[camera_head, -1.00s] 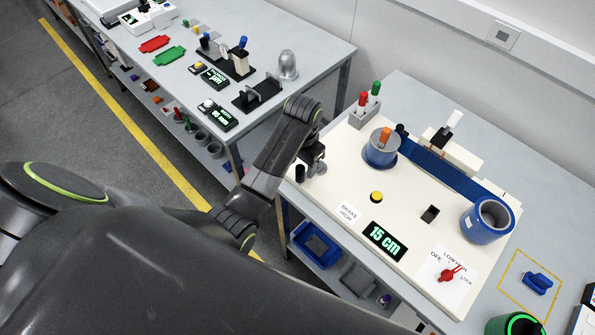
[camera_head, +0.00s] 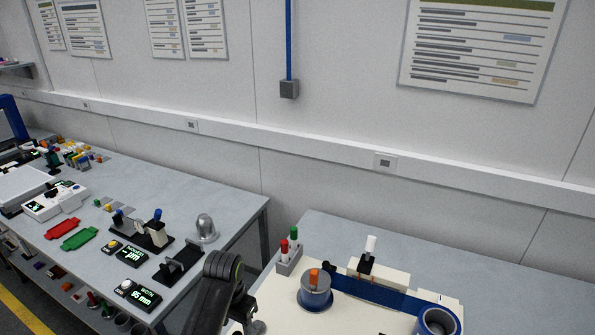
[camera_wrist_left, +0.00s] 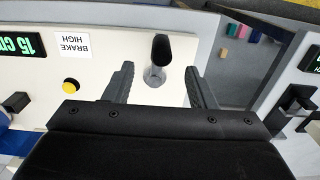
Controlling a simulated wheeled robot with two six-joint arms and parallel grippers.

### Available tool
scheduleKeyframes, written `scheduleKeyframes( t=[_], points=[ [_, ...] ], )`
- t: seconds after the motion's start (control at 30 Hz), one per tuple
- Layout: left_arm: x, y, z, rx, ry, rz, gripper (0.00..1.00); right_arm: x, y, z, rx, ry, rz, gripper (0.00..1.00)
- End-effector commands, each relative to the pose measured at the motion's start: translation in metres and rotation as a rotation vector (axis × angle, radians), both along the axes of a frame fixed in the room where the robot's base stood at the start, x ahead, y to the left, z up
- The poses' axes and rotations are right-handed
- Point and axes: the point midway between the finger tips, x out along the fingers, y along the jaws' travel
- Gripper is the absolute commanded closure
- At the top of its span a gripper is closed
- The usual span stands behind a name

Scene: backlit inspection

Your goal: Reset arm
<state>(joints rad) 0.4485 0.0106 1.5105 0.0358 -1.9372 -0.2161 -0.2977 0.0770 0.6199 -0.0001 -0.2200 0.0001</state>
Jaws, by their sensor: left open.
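My left gripper (camera_wrist_left: 160,82) is open in the left wrist view, its two dark fingers apart with nothing held. A dark-topped post with a shiny base (camera_wrist_left: 159,58) stands on the cream board between and just beyond the fingertips. I cannot tell if anything touches it. In the head view, my left arm (camera_head: 215,290) reaches up from the bottom edge. Its gripper (camera_head: 248,318) is partly hidden there, beside the left edge of the cream board (camera_head: 365,318). My right gripper is not in view.
The board holds a blue tape roll (camera_head: 438,322), a round blue-rimmed part with an orange knob (camera_head: 314,292) and a red-and-green pen holder (camera_head: 288,258). A yellow button (camera_wrist_left: 70,86) is near the gripper. The left bench (camera_head: 150,190) carries several fixtures.

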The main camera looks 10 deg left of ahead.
Motion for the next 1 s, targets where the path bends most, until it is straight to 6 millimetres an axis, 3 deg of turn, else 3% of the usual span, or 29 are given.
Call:
scheduleKeyframes(
  t=[0.17,0.43,0.6,0.7,1.0],
  points=[
    [-0.038,0.022,-0.023,0.003,-0.036,0.065,0.49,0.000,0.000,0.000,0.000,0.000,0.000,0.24],
    [-0.135,0.066,-0.045,0.027,-0.149,0.210,0.49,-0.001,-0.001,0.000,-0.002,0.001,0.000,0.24],
    [-0.196,0.086,-0.037,0.052,-0.221,0.283,0.49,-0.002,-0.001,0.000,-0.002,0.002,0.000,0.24],
    [-0.222,0.094,-0.029,0.064,-0.253,0.312,0.49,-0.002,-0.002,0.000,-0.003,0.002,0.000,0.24],
    [-0.276,0.105,-0.002,0.088,-0.319,0.362,0.49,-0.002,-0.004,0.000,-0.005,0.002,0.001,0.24]
  ],
)
